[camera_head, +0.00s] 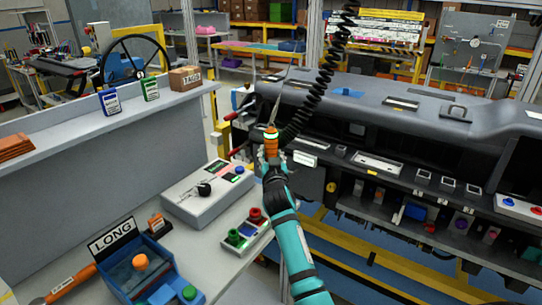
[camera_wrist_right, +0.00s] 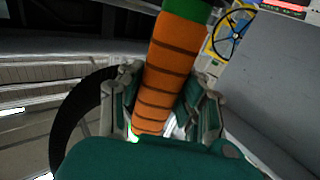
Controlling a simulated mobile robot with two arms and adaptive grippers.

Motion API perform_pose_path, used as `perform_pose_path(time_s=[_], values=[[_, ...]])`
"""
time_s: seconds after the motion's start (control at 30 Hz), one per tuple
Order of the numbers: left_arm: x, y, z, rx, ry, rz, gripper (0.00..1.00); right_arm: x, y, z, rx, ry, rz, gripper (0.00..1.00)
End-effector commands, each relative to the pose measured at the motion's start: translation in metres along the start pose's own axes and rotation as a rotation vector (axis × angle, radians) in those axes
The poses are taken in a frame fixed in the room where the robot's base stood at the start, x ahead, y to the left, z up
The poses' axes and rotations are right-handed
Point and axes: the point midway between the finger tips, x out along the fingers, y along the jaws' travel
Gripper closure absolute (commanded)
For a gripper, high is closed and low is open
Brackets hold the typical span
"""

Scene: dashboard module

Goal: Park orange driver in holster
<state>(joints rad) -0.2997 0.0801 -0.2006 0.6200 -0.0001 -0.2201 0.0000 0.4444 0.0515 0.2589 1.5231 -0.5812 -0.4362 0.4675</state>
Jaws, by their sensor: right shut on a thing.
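The orange driver (camera_head: 270,146) stands nearly upright in my right gripper (camera_head: 272,160), with its thin shaft pointing up beside the dashboard's left end. A black coiled cord hangs close to it from above. In the right wrist view, the ribbed orange handle (camera_wrist_right: 168,72) of the driver lies between the two fingers of my right gripper (camera_wrist_right: 165,105), which is shut on it. A green band shows at the handle's upper end. I cannot pick out the holster with certainty. My left gripper is not in view.
The dashboard module (camera_head: 420,115) fills the right side. A grey control box (camera_head: 208,195) and a tray with green and red knobs (camera_head: 247,232) lie on the bench left of my arm. A blue bin by a LONG sign (camera_head: 112,238) stands at lower left.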

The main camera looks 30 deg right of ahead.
Motion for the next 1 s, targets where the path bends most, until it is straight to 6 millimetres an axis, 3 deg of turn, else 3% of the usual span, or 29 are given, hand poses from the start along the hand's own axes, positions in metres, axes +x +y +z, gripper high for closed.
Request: perform_pose_path(time_s=[0.2,0.23,0.43,0.77,1.0], values=[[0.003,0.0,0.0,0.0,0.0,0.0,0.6,0.0,-0.001,0.004,-0.001,0.0,-0.001,1.0],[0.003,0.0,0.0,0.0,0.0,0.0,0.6,0.0,-0.001,0.003,-0.001,0.0,-0.001,0.64],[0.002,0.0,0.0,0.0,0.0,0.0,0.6,0.0,-0.001,0.002,-0.001,0.001,-0.001,0.4],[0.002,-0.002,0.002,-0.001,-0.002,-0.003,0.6,-0.005,-0.001,0.005,0.0,-0.005,0.0,0.4],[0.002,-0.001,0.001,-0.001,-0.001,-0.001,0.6,-0.045,-0.001,0.005,0.001,-0.003,-0.001,0.4]])
